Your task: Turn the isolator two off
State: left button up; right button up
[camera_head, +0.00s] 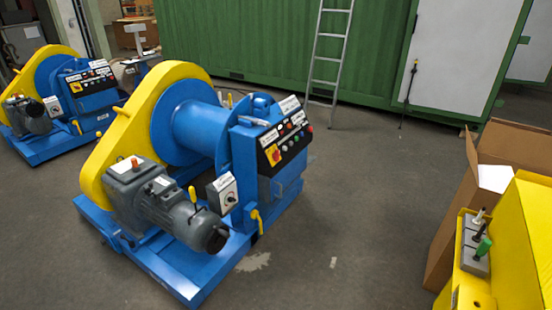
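A large blue winch-like machine with a yellow chain guard (120,135) stands in the middle. Its dark control panel (284,141) carries a red knob on a yellow plate (274,155), beside several small buttons. A grey box with a dark rotary knob (222,194) sits lower, near the grey motor (180,215). A similar machine at the far left has its own panel (90,78) and grey box (54,106). I cannot read which switch is isolator two or its setting. Neither of my grippers is in view.
A yellow casing (520,235) with small levers (478,240) and an open cardboard box (515,145) stand at the right. A ladder (328,60) leans against the green container (240,40) behind. The floor (370,190) between machine and box is clear.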

aim_at(275, 156)
jog(key=i+j+z, duration=0.1)
jog(key=i, duration=0.15)
jog(key=i+l, duration=0.5)
jog(key=i+l+u, duration=0.15)
jog(key=i+l, duration=0.75)
jog(key=i+l+u, duration=0.15)
jog(key=i+l, duration=0.3)
jog(key=l, duration=0.15)
jog(key=i+l, duration=0.45)
jog(key=l, duration=0.15)
jog(key=u, duration=0.05)
